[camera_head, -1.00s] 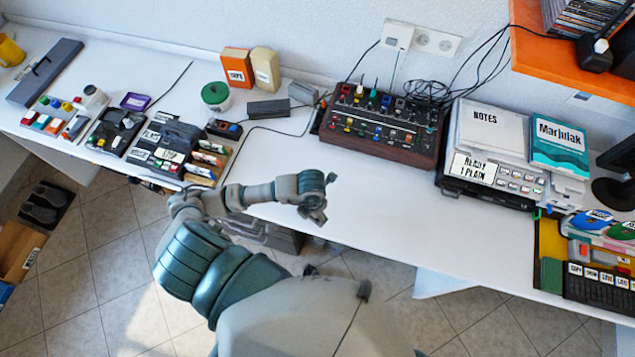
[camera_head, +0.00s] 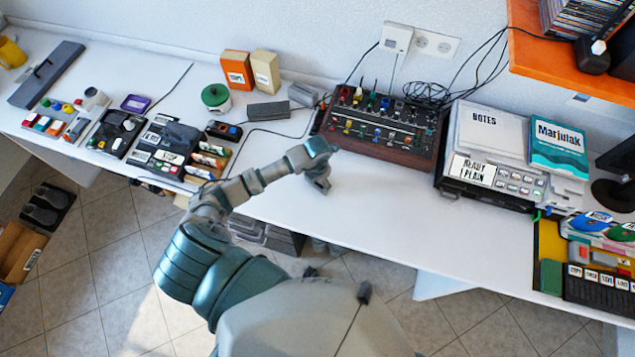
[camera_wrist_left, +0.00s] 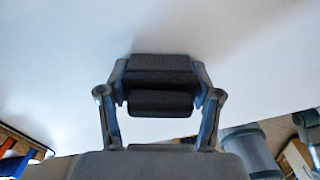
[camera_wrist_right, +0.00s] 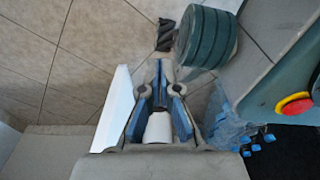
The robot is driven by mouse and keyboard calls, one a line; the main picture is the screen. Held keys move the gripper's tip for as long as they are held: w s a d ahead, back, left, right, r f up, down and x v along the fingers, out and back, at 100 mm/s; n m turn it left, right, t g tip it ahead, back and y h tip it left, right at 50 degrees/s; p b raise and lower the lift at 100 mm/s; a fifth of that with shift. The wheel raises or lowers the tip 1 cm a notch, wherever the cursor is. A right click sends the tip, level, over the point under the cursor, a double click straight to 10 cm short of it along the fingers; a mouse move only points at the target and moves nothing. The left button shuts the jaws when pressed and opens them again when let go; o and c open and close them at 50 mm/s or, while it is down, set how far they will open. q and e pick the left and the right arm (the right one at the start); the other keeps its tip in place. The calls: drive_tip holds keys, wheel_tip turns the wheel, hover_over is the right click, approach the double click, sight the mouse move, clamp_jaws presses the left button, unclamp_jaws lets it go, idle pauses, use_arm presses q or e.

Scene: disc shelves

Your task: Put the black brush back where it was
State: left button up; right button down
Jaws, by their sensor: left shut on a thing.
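My left gripper (camera_head: 322,182) hangs over the bare white tabletop, just in front of the wooden-sided mixer. In the left wrist view the left gripper (camera_wrist_left: 160,98) is shut on a dark, two-part block, which looks like the black brush (camera_wrist_left: 160,72). The brush sits between both fingers with plain white surface beyond it. In the head view I cannot make out the brush clearly at the gripper. My right gripper (camera_wrist_right: 160,72) shows only in the right wrist view, over the tiled floor.
The mixer (camera_head: 378,130) stands behind the left gripper. Grey blocks (camera_head: 267,111), a green-lidded jar (camera_head: 215,97) and a dark sorting tray (camera_head: 168,150) are to the left. A device with papers (camera_head: 490,140) stands right. The white tabletop (camera_head: 365,205) is clear in the middle.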

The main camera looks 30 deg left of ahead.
use_arm(q)
drive_tip(key=shift+d, duration=0.1)
use_arm(e)
drive_tip(key=shift+d, duration=0.1)
use_arm(q)
drive_tip(key=o, duration=1.2)
use_arm(e)
drive_tip(key=shift+w, duration=0.15)
use_arm(q)
drive_tip(key=shift+r, duration=0.25)
wheel_tip(320, 180, up, 11)
drive_tip(key=shift+w+f, duration=0.1)
drive_tip(key=shift+r, duration=0.4)
use_arm(e)
drive_tip(key=shift+s+d+f, duration=0.1)
drive_tip(key=shift+s+f, duration=0.1)
drive_tip(key=shift+s, duration=0.35)
drive_tip(key=shift+s, duration=0.2)
